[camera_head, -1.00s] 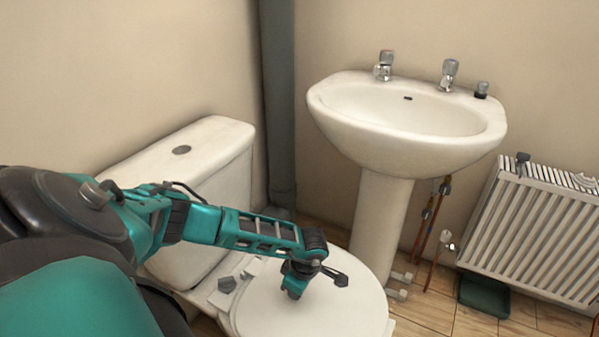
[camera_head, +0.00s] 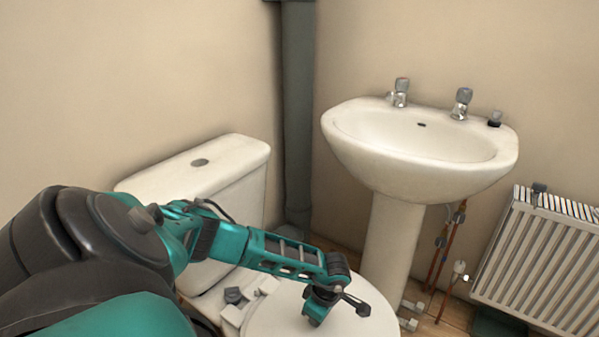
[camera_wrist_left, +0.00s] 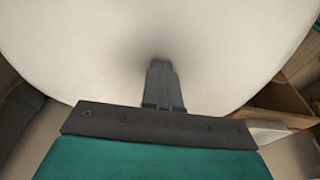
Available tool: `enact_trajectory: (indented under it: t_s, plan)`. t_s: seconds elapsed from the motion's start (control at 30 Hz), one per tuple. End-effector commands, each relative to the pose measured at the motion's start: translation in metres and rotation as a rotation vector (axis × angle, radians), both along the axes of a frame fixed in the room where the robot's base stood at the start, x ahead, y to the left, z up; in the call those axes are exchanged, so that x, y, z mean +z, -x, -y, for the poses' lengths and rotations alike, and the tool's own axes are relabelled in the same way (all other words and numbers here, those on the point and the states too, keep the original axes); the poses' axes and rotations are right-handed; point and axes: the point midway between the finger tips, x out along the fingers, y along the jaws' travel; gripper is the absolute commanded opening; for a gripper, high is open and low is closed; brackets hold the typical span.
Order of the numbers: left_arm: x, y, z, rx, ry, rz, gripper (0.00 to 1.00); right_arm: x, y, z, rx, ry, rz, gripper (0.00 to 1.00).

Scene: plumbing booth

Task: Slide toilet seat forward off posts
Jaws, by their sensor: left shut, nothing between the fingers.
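The toilet seat with its white lid (camera_head: 280,318) lies closed on the bowl, cut off by the bottom edge of the head view. Its hinge end (camera_head: 238,312) is below the cistern. My left gripper (camera_head: 316,314) is over the lid and points down at it. In the left wrist view the fingers (camera_wrist_left: 162,82) are together and empty, in front of the broad white lid surface (camera_wrist_left: 220,45). A soft dark shadow lies at their tips; I cannot tell whether they touch. The posts are not distinguishable. My right gripper is out of view.
The cistern (camera_head: 215,175) stands behind the seat. A dark pipe (camera_head: 298,120) runs up the corner. The washbasin (camera_head: 420,165) and its pedestal (camera_head: 392,245) stand to the right, near the lid. A radiator (camera_head: 545,260) is farther right. A small dark piece (camera_head: 234,295) sits by the hinge.

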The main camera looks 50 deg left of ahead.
Motion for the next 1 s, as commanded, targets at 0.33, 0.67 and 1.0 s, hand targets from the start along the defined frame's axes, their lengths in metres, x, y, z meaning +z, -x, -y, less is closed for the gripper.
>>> enact_trajectory:
  t_s: [0.33,0.67,1.0]
  plan:
    - [-0.009,0.006,0.011,-0.009,0.02,-0.012,0.0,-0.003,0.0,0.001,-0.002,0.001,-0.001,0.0]
    - [0.008,0.006,0.009,-0.007,0.015,-0.014,0.0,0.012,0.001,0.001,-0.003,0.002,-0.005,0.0]
    - [0.009,0.003,0.006,-0.004,0.012,-0.007,0.0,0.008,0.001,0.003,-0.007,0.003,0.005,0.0]
